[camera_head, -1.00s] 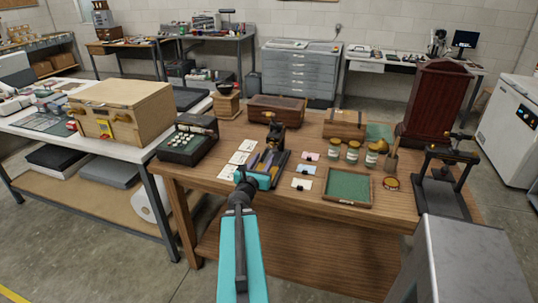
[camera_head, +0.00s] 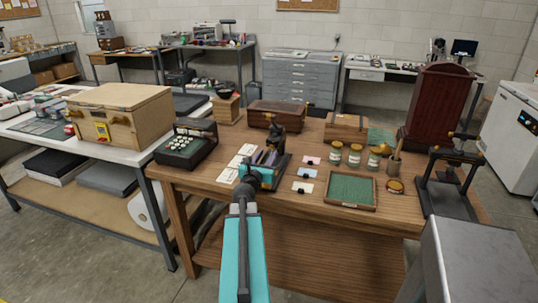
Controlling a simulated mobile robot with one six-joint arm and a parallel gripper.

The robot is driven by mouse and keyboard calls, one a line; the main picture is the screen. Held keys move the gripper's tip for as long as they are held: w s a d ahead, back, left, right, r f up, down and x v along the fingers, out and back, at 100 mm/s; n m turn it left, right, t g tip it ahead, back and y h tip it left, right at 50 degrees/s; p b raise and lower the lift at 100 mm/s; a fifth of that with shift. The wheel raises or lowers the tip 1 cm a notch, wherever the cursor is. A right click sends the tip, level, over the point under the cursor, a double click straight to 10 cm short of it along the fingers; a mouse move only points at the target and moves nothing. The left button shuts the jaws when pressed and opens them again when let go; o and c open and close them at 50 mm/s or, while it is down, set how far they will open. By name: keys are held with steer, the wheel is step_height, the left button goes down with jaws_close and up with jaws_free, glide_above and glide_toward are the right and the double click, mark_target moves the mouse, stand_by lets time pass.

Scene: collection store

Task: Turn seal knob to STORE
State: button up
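A pale wooden case (camera_head: 140,128) stands on the white bench at the left. A yellow plate (camera_head: 101,130) with a small dark-and-red detail is on its front. This may be the seal knob, but the detail is too small to read any label or setting. My gripper (camera_head: 264,176) is over the front of the wooden table, well to the right of the case and apart from it. Its teal end is beside the dark tool holder. The fingers are too small and overlapped to show whether they are open or shut.
The wooden table (camera_head: 300,197) holds a dark keyed machine (camera_head: 187,145), white cards (camera_head: 237,162), a green-lined tray (camera_head: 349,190), jars (camera_head: 355,156) and a black press (camera_head: 445,175). A grey metal surface (camera_head: 480,260) is at the front right. Floor is free at the lower left.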

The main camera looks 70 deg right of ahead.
mark_target(271, 148)
steer(key=shift+w+d+p, duration=0.15)
steer(key=shift+d+p, duration=0.15)
steer(key=shift+d, duration=1.65)
